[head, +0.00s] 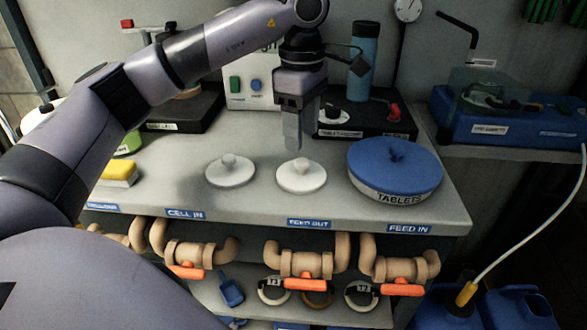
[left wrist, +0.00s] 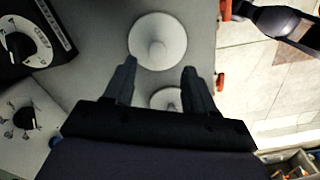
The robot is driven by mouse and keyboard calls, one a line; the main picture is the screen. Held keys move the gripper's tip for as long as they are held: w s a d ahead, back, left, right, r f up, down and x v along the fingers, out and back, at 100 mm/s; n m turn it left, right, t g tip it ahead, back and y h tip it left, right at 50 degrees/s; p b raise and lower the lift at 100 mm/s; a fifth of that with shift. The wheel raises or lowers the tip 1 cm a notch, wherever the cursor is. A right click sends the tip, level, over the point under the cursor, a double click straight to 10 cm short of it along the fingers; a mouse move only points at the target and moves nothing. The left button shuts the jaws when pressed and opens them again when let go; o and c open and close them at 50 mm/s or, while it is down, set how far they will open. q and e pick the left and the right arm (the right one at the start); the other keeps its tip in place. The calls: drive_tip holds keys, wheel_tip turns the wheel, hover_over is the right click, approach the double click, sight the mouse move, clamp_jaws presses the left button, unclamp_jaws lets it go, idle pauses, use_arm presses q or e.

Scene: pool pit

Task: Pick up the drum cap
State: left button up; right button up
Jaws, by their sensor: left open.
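I cannot tell for certain which piece is the drum cap. A wide blue lid with a small raised handle (head: 395,160) sits on the round white drum marked TABLETS (head: 395,195), on the right of the counter. Two white round lids with knobs lie to its left, one nearer the drum (head: 301,176) and one farther left (head: 230,172). My left gripper (head: 292,145) is open and empty, pointing down above the counter just behind the nearer white lid. In the left wrist view, its spread fingers (left wrist: 158,67) frame the white lids. My right gripper is not in view.
Behind are a black base with a dial (head: 335,115), a blue bottle (head: 363,60) and a switch box (head: 250,85). A yellow sponge (head: 118,172) lies at left. Pipes with orange handles (head: 305,284) run below the counter's front edge. A blue machine (head: 510,115) stands right.

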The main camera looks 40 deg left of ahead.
sight(301, 161)
use_arm(q)
drive_tip(key=shift+w+a+f, duration=0.1)
drive_tip(key=shift+a, duration=0.2)
drive_tip(key=f, duration=0.6)
drive_tip(key=shift+d+f, duration=0.25)
drive_tip(key=shift+f, duration=0.1)
clamp_jaws()
